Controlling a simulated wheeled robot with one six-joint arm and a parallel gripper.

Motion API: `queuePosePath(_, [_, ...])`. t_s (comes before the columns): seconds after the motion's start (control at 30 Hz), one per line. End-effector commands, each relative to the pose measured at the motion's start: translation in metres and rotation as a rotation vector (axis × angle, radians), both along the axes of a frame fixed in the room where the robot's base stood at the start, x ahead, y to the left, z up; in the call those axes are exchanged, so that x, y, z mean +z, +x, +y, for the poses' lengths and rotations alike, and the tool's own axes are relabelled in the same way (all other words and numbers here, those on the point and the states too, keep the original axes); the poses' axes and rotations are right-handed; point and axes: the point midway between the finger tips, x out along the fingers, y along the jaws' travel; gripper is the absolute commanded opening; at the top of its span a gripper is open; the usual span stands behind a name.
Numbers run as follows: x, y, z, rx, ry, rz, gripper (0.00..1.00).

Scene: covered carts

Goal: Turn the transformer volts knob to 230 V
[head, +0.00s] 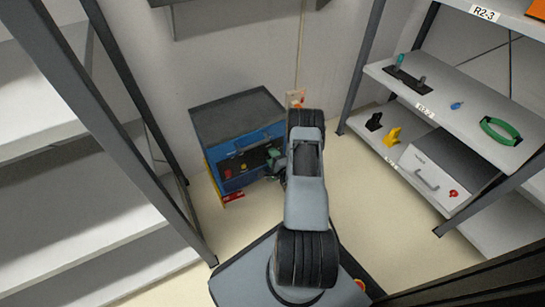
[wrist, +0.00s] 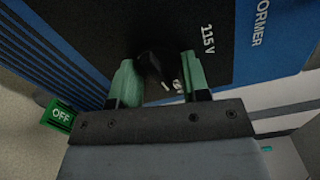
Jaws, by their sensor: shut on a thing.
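The transformer is a blue box (head: 232,168) with a dark grey top, standing on the floor by the wall in the head view. Its black and blue front panel (wrist: 240,25) fills the top of the wrist view, with the lettering "115 V" and part of "TRANSFORMER". The black volts knob (wrist: 149,68) is between the green fingers of my gripper (wrist: 157,82), which is shut on it. Small white marks show beside the knob near the right finger. The knob's pointer direction cannot be told. In the head view my gripper (head: 275,163) is at the box's front, partly hidden by my arm.
A green "OFF" sign (wrist: 61,116) shows at the left of the wrist view. Shelving stands left (head: 70,180) and right (head: 440,100) in the head view.

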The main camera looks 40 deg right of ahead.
Motion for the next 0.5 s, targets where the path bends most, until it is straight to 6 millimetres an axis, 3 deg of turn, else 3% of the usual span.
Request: queuePosePath(0.5, [-0.0009, 0.0002, 0.0010, 0.002, 0.115, -0.015, 0.19])
